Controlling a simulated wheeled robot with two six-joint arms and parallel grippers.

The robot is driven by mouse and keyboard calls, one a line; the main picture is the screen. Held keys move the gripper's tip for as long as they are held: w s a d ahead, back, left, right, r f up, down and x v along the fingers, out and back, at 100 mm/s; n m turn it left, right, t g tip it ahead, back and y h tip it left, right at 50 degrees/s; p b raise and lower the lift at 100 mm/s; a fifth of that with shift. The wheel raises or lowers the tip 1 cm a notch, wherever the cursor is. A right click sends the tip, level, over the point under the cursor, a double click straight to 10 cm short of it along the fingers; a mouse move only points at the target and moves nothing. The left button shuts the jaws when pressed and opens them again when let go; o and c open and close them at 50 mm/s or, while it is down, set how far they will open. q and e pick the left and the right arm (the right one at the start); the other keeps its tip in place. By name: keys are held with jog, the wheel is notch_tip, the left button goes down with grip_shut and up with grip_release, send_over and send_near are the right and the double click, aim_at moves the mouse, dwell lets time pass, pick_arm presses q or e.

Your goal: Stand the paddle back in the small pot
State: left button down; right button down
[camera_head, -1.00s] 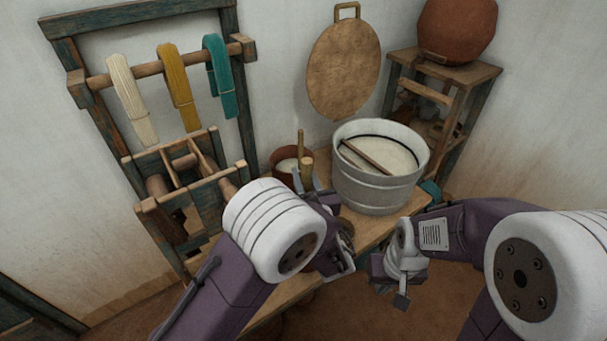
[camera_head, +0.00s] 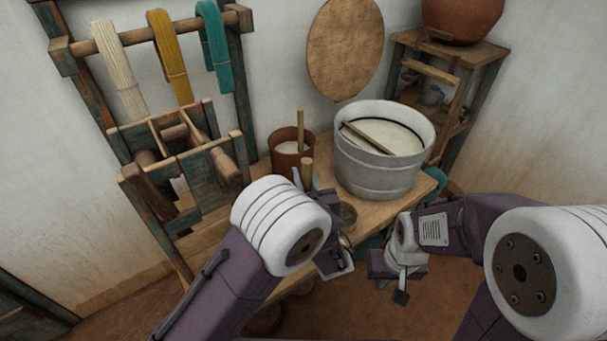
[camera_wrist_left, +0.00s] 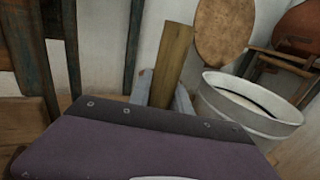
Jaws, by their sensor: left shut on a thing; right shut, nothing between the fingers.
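The small brown pot (camera_head: 291,164) with pale contents stands on the wooden bench, left of the large bucket. My left gripper (camera_head: 307,184) is in front of the pot, shut on an upright wooden piece, seemingly the paddle (camera_head: 307,170). The paddle also shows in the left wrist view (camera_wrist_left: 171,65), slightly tilted between the fingers; its lower end is hidden. My right gripper (camera_head: 401,290) is shut and empty, low in front of the bench's right end.
The large grey bucket (camera_head: 376,178) with a wooden bar (camera_head: 368,136) across it stands right of the pot. A small bowl (camera_head: 347,213) sits close beside my left gripper. A wooden frame with hanging yarn (camera_head: 170,60) is at left, a stool with a clay pot (camera_head: 462,20) at right.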

pick_arm(q)
jog(key=c, duration=1.1)
grip_release()
jog(key=p+v, duration=0.1)
jog(key=v, duration=0.8)
jog(key=shift+p, duration=0.35)
jog(key=shift+s, duration=0.1)
